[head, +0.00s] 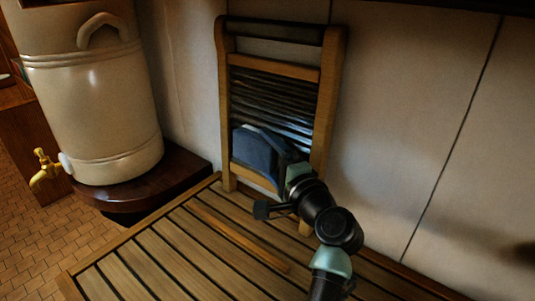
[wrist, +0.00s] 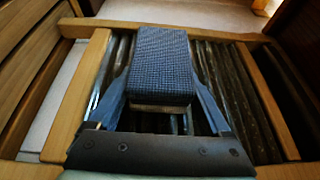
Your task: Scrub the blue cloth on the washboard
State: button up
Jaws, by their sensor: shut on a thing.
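The washboard (head: 322,110) has a wooden frame and dark ribbed metal, and it leans upright against the wall at the back of the slatted bench. The blue cloth (head: 256,150) is a folded block at the lower left part of the ribs. My gripper (head: 283,165) is shut on the cloth from the front right. In the wrist view the cloth (wrist: 162,62) sits between the two fingers, over the washboard's ribs (wrist: 240,85). I cannot tell for sure whether the cloth touches the ribs.
The slatted wooden bench (head: 190,246) has free room at the front left. A large cream urn (head: 105,110) with a brass tap (head: 45,168) stands on a dark round-edged stand (head: 160,185) to the left. A pale panelled wall (head: 400,130) closes off the back.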

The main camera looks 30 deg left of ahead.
jog(key=shift+w+d+f+p, duration=0.15)
jog(key=shift+w+f+p, duration=0.2)
jog(key=shift+p, duration=0.55)
jog(key=shift+w+r+p, duration=0.2)
jog(key=shift+r+p, duration=0.4)
jog(key=shift+r, duration=0.4)
jog(key=shift+w+d+r+p, duration=0.1)
jog(key=shift+r+p, duration=1.5)
jog(key=shift+r, duration=0.4)
jog(key=shift+w+d+r+p, duration=0.1)
jog(key=shift+r+p, duration=1.45)
jog(key=shift+r, duration=0.4)
jog(key=shift+a+f, duration=0.1)
jog(key=shift+s, duration=0.15)
jog(key=s+a+p, duration=0.1)
jog(key=s+p, duration=0.2)
jog(key=s, duration=0.3)
jog(key=shift+p, duration=0.3)
jog(key=shift+s+a+p, duration=0.15)
jog(key=shift+s+p, duration=0.2)
jog(key=shift+s, duration=0.35)
jog(key=shift+s+a+p, duration=0.1)
jog(key=shift+s+p, duration=0.25)
jog(key=shift+s, duration=0.35)
